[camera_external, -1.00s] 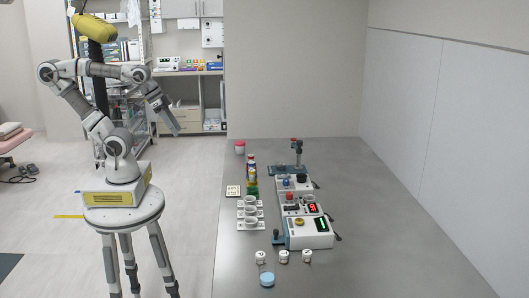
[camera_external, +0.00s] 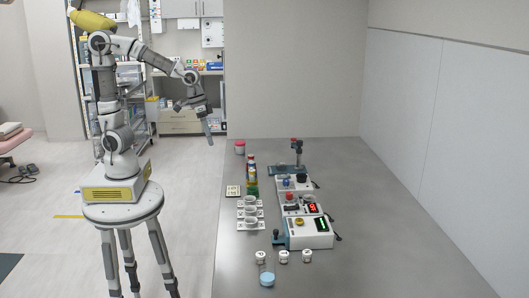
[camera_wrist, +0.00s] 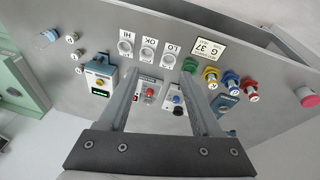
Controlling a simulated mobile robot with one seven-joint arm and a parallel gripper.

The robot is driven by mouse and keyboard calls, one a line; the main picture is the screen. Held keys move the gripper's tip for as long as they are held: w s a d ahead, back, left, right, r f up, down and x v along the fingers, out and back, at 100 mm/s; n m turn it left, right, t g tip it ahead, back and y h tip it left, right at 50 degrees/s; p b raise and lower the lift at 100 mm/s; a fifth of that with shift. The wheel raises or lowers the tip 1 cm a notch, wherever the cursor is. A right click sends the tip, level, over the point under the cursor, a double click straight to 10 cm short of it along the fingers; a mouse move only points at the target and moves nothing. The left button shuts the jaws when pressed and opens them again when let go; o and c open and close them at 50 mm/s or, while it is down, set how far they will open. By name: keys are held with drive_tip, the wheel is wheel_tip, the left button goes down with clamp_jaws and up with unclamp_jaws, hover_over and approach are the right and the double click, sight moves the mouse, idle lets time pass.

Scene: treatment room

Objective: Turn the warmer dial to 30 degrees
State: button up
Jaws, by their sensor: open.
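Several small devices stand in a row on the grey table. The nearest, a white box (camera_external: 312,240) with a yellow dial (camera_external: 300,220) and a green display (camera_external: 322,224), also shows in the wrist view (camera_wrist: 102,72). I cannot read which is the warmer or any dial setting. My gripper (camera_external: 210,141) is open and empty, high left of the table's far end, apart from all devices. Its fingers (camera_wrist: 168,80) partly cover the boxes in the wrist view.
Small white jars (camera_external: 284,257) and a blue-lidded jar (camera_external: 267,279) are in front. A stand (camera_external: 298,152) is behind. The table's right side is clear.

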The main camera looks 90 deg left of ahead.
drive_tip(key=w+d+f+n+y, duration=0.1)
drive_tip(key=w+f+n, duration=0.25)
drive_tip(key=w, duration=1.05)
drive_tip(key=n+y, duration=0.3)
drive_tip(key=n, duration=0.1)
approach(289, 193)
drive_tip(key=b+x, duration=0.1)
drive_tip(key=x, duration=0.7)
drive_tip(key=shift+w+a+f, duration=0.1)
drive_tip(key=shift+w+f, duration=0.05)
drive_tip(key=shift+f, duration=0.15)
clamp_jaws()
